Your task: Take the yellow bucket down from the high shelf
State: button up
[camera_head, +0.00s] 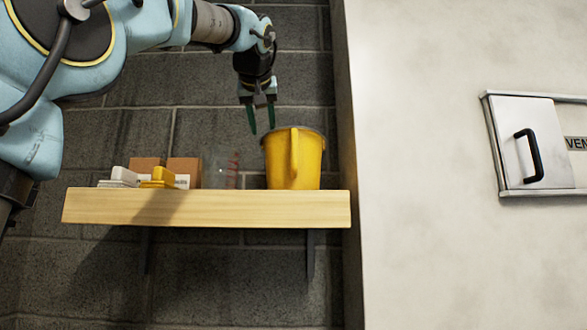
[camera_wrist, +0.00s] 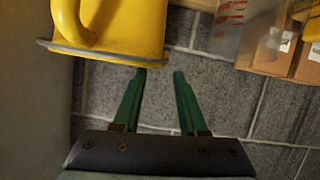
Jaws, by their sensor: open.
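The yellow bucket (camera_head: 305,165) stands upright at the right end of the wooden shelf (camera_head: 205,208), with its handle facing the camera. My gripper (camera_head: 262,120) hangs above the shelf, fingers pointing down, just left of the bucket's rim and a little above it. Its green fingers are open with nothing between them. In the wrist view the bucket (camera_wrist: 125,25) fills the top left, its grey rim nearest the gripper. The two open fingers (camera_wrist: 162,75) point toward the rim's right part. Whether a fingertip touches the rim is unclear.
A clear measuring container (camera_head: 222,170) with red marks stands left of the bucket. Brown boxes (camera_head: 184,168), a yellow item (camera_head: 160,177) and a white item (camera_head: 121,177) sit farther left. A pale wall (camera_head: 420,200) rises close on the right. A block wall lies behind.

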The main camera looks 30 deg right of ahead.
aim_at(265, 137)
jog(key=p+x, duration=0.2)
jog(key=x, duration=0.2)
jog(key=shift+w+d+r, duration=0.1)
jog(key=shift+r, duration=0.05)
jog(key=shift+w+d+f+p, duration=0.3)
jog(key=shift+w+f, duration=0.05)
jog(key=shift+w, duration=0.15)
jog(key=shift+c, duration=0.4)
grip_shut()
dwell(0.5)
